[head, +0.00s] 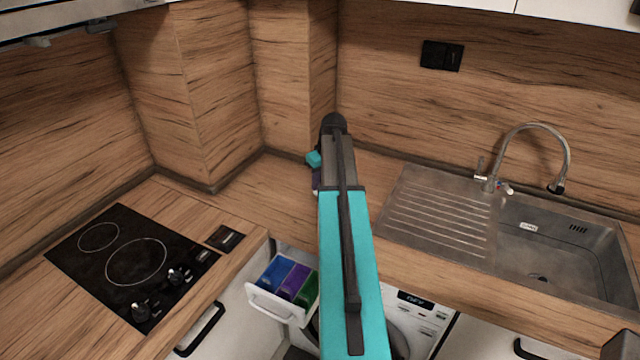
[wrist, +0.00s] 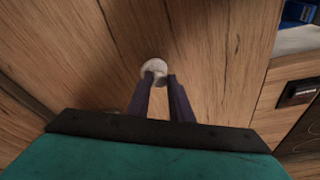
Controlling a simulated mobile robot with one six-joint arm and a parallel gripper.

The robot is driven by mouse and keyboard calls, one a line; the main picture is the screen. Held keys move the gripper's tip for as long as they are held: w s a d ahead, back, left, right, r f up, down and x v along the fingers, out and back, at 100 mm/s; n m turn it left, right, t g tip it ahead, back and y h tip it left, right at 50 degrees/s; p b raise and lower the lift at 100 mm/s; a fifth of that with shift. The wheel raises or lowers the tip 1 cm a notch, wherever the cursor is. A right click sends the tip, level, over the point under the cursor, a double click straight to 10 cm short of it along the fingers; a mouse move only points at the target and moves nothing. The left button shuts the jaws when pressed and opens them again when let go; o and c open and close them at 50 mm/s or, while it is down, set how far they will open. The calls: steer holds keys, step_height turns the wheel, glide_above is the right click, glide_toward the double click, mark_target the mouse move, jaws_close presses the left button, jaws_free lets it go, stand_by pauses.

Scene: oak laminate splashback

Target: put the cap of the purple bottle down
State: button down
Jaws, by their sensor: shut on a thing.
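My gripper (wrist: 161,77) has its dark fingers close together in the wrist view, shut on a small whitish round cap (wrist: 154,68) at their tips. The cap is over the wood worktop (wrist: 215,65); I cannot tell whether it touches the surface. In the head view my gripper (head: 316,181) is mostly hidden behind my own arm, and the cap does not show there. I cannot make out the purple bottle in either view.
A sink (head: 535,245) with a tap (head: 530,130) lies right, a black hob (head: 125,262) left. A small open drawer (head: 268,305) with blue, purple and green compartments sticks out below the worktop. The wooden wall corner stands close behind my gripper.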

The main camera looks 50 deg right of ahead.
steer(key=shift+f, duration=0.7)
steer(key=shift+f, duration=0.1)
steer(key=c, duration=1.6)
jaws_free()
steer(key=shift+r, duration=0.2)
steer(key=shift+b+v, duration=1.5)
steer(key=shift+v, duration=4.4)
steer(key=shift+a, duration=0.1)
